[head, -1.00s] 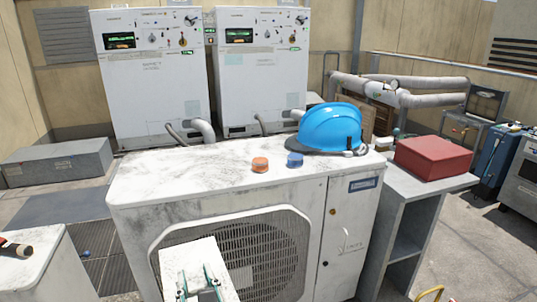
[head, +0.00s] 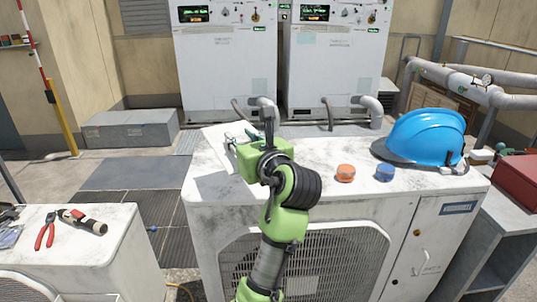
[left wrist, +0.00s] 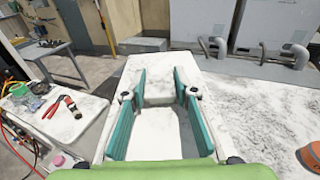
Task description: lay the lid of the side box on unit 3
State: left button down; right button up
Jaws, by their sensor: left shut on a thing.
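My left gripper (head: 240,141) is shut on a white lid (head: 216,132), a flat panel. It holds the lid over the back left part of the white condenser's top (head: 318,152). A dark shadow lies on that top in front of the lid, which looks raised; any contact is hidden. In the left wrist view, the green fingers (left wrist: 158,86) lie along both sides of the lid (left wrist: 155,128), and its far end reaches beyond them. I cannot read which unit is number 3. My right gripper is not in view.
An orange cap (head: 346,172), a blue cap (head: 385,172) and a blue helmet (head: 425,137) are on the condenser's top, right of my arm. Pliers (head: 45,234) and a torch-like tool (head: 83,220) lie on another white unit at left. Two white cabinets stand behind.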

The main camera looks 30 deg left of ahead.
pick_arm(q)
jog(key=w+a+f, duration=0.2)
jog(key=w, duration=0.1)
jog(key=w+a+f, duration=0.2)
jog(key=w+f, duration=0.1)
jog(key=w+a+f, duration=0.2)
jog(key=w+f, duration=0.1)
jog(key=w, duration=0.1)
jog(key=shift+a+p, duration=0.1)
jog(key=shift+p, duration=0.2)
jog(key=shift+w+a+f, duration=0.15)
jog(key=shift+f, duration=0.15)
jog(key=shift+w+a+f, duration=0.15)
jog(key=shift+w+f, duration=0.05)
jog(key=shift+f, duration=0.1)
notch_tip(320, 180, down, 3)
jog(key=shift+w+f, duration=0.1)
jog(key=shift+w, duration=0.05)
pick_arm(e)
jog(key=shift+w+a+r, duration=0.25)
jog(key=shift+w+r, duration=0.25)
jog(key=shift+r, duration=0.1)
pick_arm(q)
jog(key=shift+f, duration=0.1)
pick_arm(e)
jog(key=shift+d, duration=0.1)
pick_arm(q)
jog(key=shift+f, duration=0.1)
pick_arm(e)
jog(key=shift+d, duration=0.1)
